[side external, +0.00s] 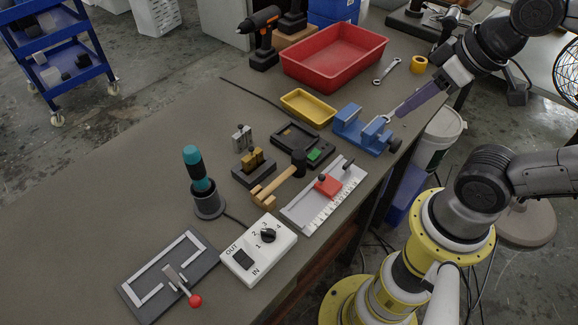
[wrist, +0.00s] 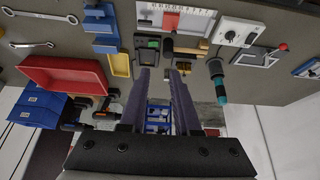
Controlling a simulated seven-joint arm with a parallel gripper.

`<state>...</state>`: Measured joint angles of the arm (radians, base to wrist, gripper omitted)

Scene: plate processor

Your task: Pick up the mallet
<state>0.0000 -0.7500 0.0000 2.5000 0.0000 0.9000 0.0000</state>
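The mallet (side external: 284,182) has a black head and a light wooden handle. It lies on the bench in the middle of the side external view, its head toward the dark tray and its handle end at small wooden blocks. In the wrist view the mallet (wrist: 188,50) shows near the top centre, beyond the fingertips. My gripper (side external: 401,112) is above the right side of the bench, close to the blue vise in the picture and well to the right of the mallet. In the wrist view my gripper (wrist: 161,72) has its two fingers apart with nothing held between them.
A blue vise (side external: 361,133), a red bin (side external: 333,55) and a yellow tray (side external: 308,108) stand behind the mallet. A white ruler fixture (side external: 323,200), a switch box (side external: 258,249), a dark tray (side external: 290,136) and a teal-handled tool (side external: 196,168) surround it. The bench's left side is clear.

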